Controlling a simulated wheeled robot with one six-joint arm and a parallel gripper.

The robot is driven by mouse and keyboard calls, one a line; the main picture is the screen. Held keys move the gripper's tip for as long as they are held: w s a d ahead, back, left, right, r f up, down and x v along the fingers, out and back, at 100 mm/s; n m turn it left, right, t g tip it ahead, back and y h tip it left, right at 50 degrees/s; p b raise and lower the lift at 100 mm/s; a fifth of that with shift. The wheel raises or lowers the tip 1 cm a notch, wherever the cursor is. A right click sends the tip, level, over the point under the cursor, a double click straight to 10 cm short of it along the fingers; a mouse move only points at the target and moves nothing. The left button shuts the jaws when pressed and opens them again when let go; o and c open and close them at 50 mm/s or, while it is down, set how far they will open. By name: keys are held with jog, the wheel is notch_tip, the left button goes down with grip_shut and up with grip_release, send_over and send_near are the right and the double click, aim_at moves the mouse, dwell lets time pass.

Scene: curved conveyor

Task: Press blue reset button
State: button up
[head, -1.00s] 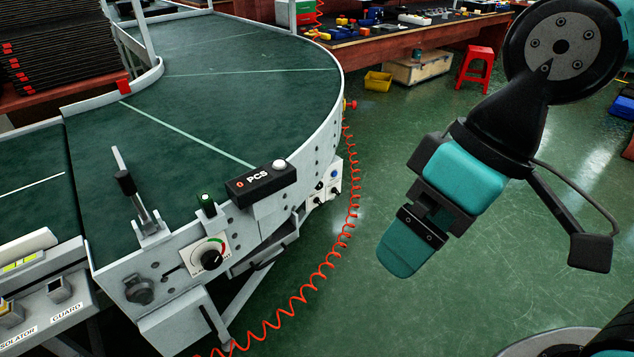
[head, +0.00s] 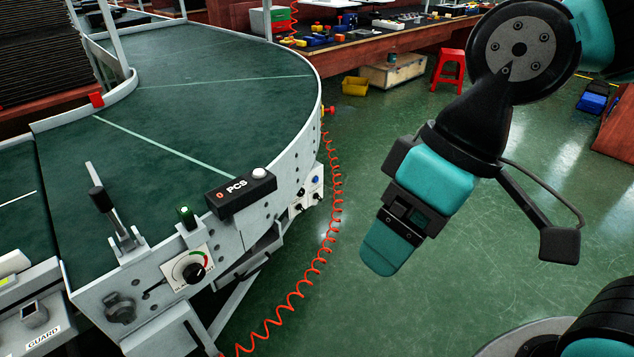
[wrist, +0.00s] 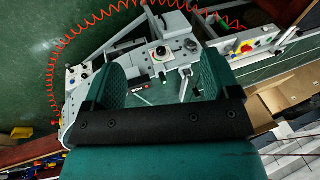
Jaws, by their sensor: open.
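The blue button (head: 315,180) is small and sits on a light control box (head: 306,196) on the outer side of the curved conveyor (head: 215,90). My gripper (head: 380,258) hangs over open floor to the right of that box, clearly apart from it, with its teal fingers pointing down. In the wrist view my gripper (wrist: 160,80) shows two teal fingers spread apart with nothing between them. I cannot make out the blue button for certain in the wrist view.
A red coiled cable (head: 318,262) hangs between conveyor and gripper. A red stool (head: 449,70) stands behind. The green floor around my gripper is clear.

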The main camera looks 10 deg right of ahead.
grip_shut()
dwell(1.4)
